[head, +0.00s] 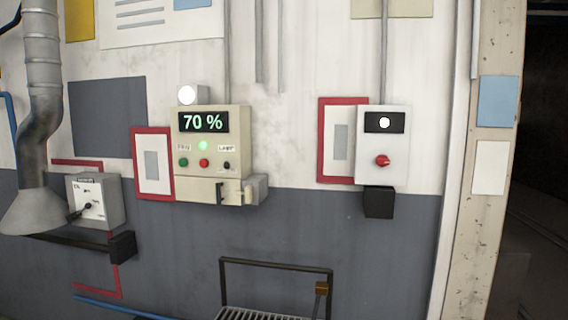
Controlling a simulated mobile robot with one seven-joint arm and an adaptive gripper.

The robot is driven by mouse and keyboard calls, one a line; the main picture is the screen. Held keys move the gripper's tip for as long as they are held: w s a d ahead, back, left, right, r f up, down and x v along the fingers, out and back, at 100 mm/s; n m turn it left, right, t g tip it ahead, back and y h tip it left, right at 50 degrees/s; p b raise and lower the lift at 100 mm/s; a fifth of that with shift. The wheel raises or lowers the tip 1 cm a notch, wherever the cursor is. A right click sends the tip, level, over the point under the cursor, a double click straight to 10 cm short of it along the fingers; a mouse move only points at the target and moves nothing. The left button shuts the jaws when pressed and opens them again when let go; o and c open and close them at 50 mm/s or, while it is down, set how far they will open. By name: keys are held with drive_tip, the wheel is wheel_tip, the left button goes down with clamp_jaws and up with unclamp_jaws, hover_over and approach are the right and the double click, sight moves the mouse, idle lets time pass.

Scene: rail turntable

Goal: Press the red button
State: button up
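A small round red button (204,163) sits on the front of a beige control box (216,141) on the wall, left of centre. A green button (183,162) is to its left and a small black switch (227,166) under a label is to its right. A white box (396,146) farther right carries a red knob (383,160) below a small dark window with a white light. My gripper is not in view.
A grey box with a black lever (96,200) and a metal duct with a hood (40,110) are at the left. A dark railing (275,264) stands low in front of the wall. A doorway post (494,200) and dark opening are at the right.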

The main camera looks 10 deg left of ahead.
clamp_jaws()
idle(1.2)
